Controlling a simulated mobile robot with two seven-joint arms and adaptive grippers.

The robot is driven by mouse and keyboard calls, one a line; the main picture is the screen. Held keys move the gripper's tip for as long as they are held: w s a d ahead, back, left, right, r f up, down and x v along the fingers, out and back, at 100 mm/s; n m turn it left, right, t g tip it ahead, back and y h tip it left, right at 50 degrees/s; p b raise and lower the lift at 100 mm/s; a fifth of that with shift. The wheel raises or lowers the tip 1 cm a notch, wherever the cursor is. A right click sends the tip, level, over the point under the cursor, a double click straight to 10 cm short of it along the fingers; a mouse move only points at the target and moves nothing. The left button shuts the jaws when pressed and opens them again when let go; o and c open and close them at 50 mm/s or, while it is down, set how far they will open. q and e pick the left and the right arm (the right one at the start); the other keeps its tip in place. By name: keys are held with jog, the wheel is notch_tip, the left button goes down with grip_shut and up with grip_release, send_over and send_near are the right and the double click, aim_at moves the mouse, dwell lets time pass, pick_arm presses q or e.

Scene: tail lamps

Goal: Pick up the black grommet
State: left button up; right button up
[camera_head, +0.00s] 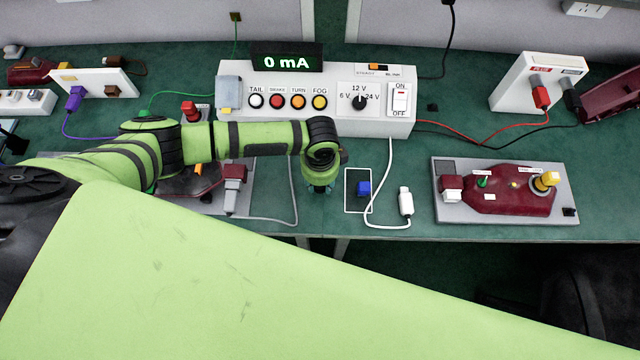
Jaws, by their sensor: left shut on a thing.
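My left gripper (320,188) points down over the front part of the bench, between the left lamp board and a white outlined rectangle. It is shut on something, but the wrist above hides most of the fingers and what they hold. I cannot tell whether that is the black grommet. A small black piece (432,107) lies on the bench right of the power supply. Another small black piece (569,211) sits at the front right corner of the right lamp board. Both are too small to identify surely. My right gripper is not in view.
The power supply (290,124) stands behind my left gripper; its display (287,62) reads 0 mA. The right lamp board (448,213) carries a dark red lamp (510,203). My left arm covers much of the left.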

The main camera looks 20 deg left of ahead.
pick_arm(q)
jog(key=s+d+r+b, duration=0.3)
jog(key=d+r, duration=0.5)
jog(key=d, duration=0.3)
jog(key=shift+d+r, duration=0.15)
jog(key=shift+o, duration=0.3)
grip_shut()
jog(key=shift+w, duration=0.1)
